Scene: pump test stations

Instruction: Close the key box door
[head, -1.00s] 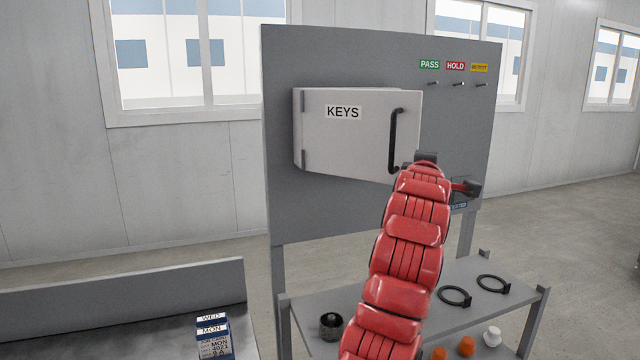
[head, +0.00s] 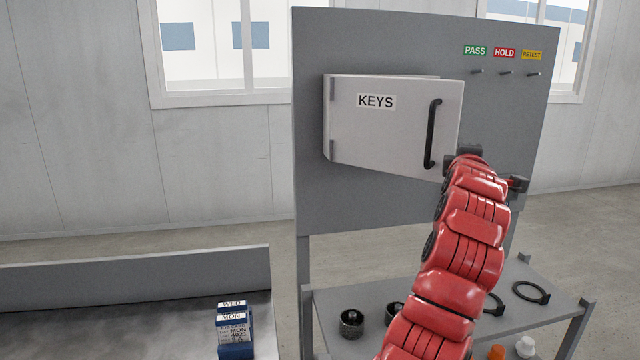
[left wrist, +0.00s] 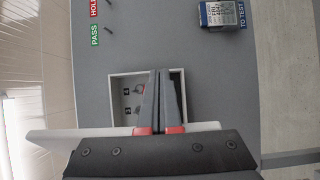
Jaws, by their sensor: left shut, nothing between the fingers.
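The key box door (head: 395,130), light grey with a KEYS label and a black bar handle (head: 432,134), stands partly open, hinged at its left edge. In the left wrist view the door (left wrist: 60,136) is seen edge-on behind my gripper's base. The open key box (left wrist: 188,75) shows small tags and hooks inside. My left gripper (left wrist: 166,75) is shut and empty, its fingers pointing towards the box opening. In the head view my red arm ends at the door's lower right corner, and the fingertips are hidden. My right gripper is in neither view.
The box hangs on a grey panel (head: 390,205) with PASS, HOLD and RETEST labels above pegs. A shelf (head: 545,310) below holds black rings (head: 531,292) and small parts. A blue box (head: 235,338) stands on the left bench. A blue-and-white box (left wrist: 222,14) is by the panel.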

